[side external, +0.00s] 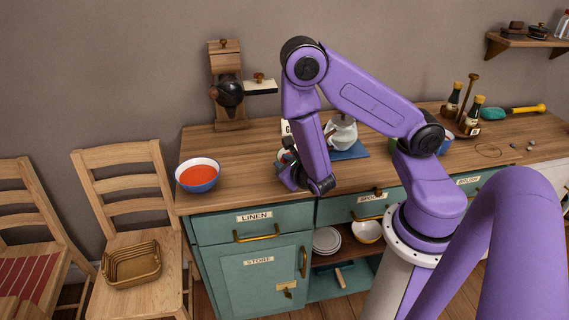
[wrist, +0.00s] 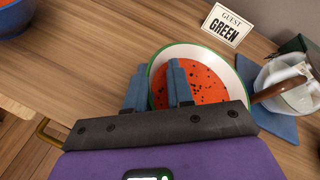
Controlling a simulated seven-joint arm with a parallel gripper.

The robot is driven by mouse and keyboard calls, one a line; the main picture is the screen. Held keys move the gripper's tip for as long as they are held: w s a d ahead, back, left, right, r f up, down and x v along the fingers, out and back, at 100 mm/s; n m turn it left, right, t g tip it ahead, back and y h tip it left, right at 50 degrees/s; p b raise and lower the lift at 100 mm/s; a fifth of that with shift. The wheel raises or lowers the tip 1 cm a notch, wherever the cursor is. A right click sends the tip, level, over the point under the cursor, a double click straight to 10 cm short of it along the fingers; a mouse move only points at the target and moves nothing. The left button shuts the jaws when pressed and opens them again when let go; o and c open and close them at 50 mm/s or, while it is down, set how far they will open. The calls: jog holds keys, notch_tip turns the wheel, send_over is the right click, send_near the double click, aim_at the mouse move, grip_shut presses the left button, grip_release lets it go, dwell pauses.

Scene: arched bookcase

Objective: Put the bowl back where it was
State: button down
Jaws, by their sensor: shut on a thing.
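A white bowl with a green rim (wrist: 237,80) holds red soup with dark specks. In the wrist view, my gripper (wrist: 158,70) straddles the bowl's left rim, one finger outside and one inside, shut on it. In the side view, my gripper (side external: 287,168) is low over the counter and the arm hides most of this bowl. A blue bowl (side external: 197,187) of red soup stands at the counter's left end; its edge also shows in the wrist view (wrist: 12,30). I cannot tell whether the held bowl touches the counter.
A card reading "GUEST GREEN" (wrist: 227,25) stands behind the held bowl. The counter between the two bowls is clear. Plates (side external: 326,241) and another bowl (side external: 367,232) sit on the shelf below.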

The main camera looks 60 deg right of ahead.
jog(key=shift+f, duration=0.15)
jog(key=c, duration=1)
grip_release()
